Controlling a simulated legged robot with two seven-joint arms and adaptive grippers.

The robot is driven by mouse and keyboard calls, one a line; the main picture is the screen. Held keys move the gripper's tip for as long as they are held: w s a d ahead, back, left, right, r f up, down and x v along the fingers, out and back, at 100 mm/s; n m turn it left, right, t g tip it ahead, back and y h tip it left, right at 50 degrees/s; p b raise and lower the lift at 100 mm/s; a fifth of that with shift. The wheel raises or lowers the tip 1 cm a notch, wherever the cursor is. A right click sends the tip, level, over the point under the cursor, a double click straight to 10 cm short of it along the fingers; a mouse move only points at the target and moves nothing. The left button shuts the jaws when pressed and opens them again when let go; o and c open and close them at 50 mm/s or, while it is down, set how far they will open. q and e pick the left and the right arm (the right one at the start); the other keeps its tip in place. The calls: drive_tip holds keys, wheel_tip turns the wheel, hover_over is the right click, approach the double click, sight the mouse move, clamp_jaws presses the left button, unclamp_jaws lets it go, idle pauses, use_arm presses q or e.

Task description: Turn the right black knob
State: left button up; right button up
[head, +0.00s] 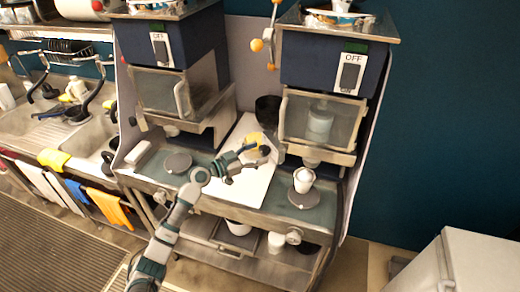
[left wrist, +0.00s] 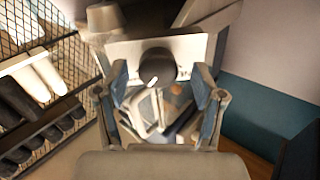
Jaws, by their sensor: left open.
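A round black knob (left wrist: 157,66) with a white mark shows in the left wrist view, in front of a pale panel (left wrist: 195,46). It appears between and beyond the fingertips of my left gripper (left wrist: 165,85), which is open. In the head view my left gripper (head: 258,153) is over the pale sloping board between the two machines. A dark round shape (head: 264,150) at its tips looks like the knob, but I cannot tell whether they touch. My right gripper is not in view.
The right machine has a black switch (head: 350,75) marked OFF and a clear-fronted chamber (head: 318,125). A white cup (head: 304,179) stands on the counter below it. The left machine (head: 165,92) is similar. A dark bowl (head: 267,110) sits between them. A sink (head: 90,128) is at left.

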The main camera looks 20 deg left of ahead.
use_arm(q)
drive_tip(key=shift+w+d, duration=0.45)
drive_tip(key=shift+d, duration=0.05)
drive_tip(key=c, duration=1.1)
drive_tip(key=shift+c, duration=0.2)
